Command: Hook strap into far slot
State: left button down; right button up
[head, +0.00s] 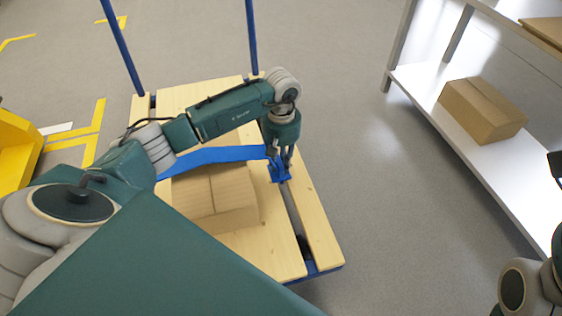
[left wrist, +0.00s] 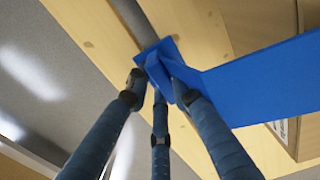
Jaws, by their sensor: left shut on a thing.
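My left gripper (head: 280,158) is shut on the hook end of the blue strap (head: 225,154), over the cart's right-hand slot (head: 291,208). In the left wrist view the fingers (left wrist: 160,88) close around the blue hook end (left wrist: 154,50), which lies at the slot (left wrist: 126,14) between two planks. The fingers partly hide it, so I cannot tell how deep it sits in the slot. The strap (left wrist: 265,82) runs left across the far part of the cardboard box (head: 214,196) and passes behind my left arm. The right gripper's fingers do not show.
The wooden cart (head: 322,236) has blue upright posts (head: 252,38) at its far end. A white shelf (head: 420,82) with another cardboard box (head: 483,108) stands to the right. Grey floor is clear between cart and shelf. Something yellow (head: 18,150) stands at the left.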

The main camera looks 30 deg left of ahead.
pick_arm(q)
jog(key=c, duration=1.4)
grip_release()
jog(key=shift+c, duration=0.2)
notch_tip(320, 180, up, 12)
